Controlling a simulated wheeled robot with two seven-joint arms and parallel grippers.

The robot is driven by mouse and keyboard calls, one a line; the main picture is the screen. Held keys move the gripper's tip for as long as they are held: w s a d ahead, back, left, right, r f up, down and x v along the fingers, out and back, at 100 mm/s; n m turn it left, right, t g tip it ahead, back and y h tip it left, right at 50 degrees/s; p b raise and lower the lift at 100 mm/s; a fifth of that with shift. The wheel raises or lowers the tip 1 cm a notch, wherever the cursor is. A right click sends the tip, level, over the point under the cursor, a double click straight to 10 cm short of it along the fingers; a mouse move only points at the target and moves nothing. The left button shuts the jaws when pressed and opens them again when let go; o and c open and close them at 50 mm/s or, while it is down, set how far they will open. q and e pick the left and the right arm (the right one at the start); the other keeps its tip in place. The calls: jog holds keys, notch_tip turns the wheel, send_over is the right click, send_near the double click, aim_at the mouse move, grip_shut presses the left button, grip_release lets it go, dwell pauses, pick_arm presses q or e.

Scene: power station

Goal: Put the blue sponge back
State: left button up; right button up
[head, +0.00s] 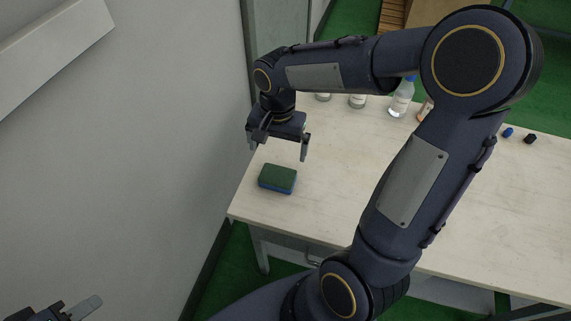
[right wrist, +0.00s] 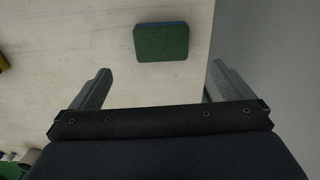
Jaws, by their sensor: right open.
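The sponge (head: 277,177) lies flat near the left end of the pale table, with a dark green top and a blue lower layer. My right gripper (head: 278,148) is open and empty above the table, a little behind the sponge in the head view. In the right wrist view the sponge (right wrist: 161,43) lies ahead of the open fingers (right wrist: 160,84), between their lines and apart from them. My left gripper (head: 80,307) shows only partly at the bottom left corner, far from the sponge; its opening cannot be made out.
The table (head: 330,215) is clear around the sponge. A wall (head: 170,130) stands close to the table's left end. Bottles, including a clear one with a blue cap (head: 402,98), stand at the back. A small blue item (head: 508,132) and a black one (head: 530,139) lie at the right.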

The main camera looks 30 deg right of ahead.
jog(key=s+a+r+n+t+y, duration=0.1)
jog(key=s+n, duration=0.3)
jog(key=s, duration=0.4)
jog(key=s+a+r+n+t+y, duration=0.2)
jog(key=s+a+r+n+t, duration=0.1)
jog(key=s, duration=0.5)
jog(key=shift+r+n+t+y, duration=0.3)
jog(key=shift+r+n+t, duration=0.1)
jog(key=shift+r+t, duration=0.25)
